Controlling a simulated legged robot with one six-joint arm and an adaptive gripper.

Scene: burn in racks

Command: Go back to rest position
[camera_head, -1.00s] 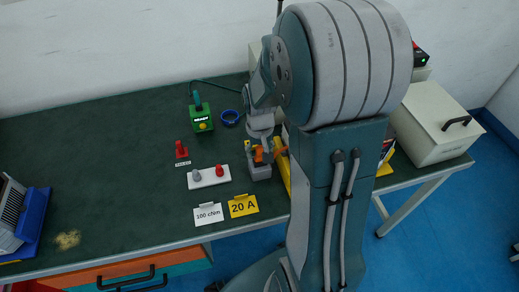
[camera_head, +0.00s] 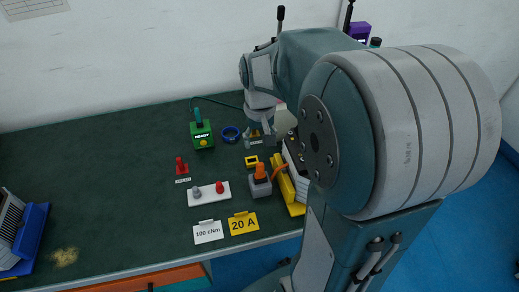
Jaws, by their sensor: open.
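My gripper (camera_head: 256,140) hangs over the green worktop at its back, to the right of the blue ring. Its fingers point down and stand apart, with no object seen between them. Below it, nearer the front edge, a grey block with an orange top (camera_head: 261,180) stands on the bench. My large arm joint fills the right of the view and hides the bench's right end.
Near the gripper are a blue ring (camera_head: 231,134), a green READY device (camera_head: 202,132), a yellow square frame (camera_head: 251,161) and a yellow holder (camera_head: 289,190). A white block with two knobs (camera_head: 209,194) and two signs lie in front. The left worktop (camera_head: 110,150) is mostly clear.

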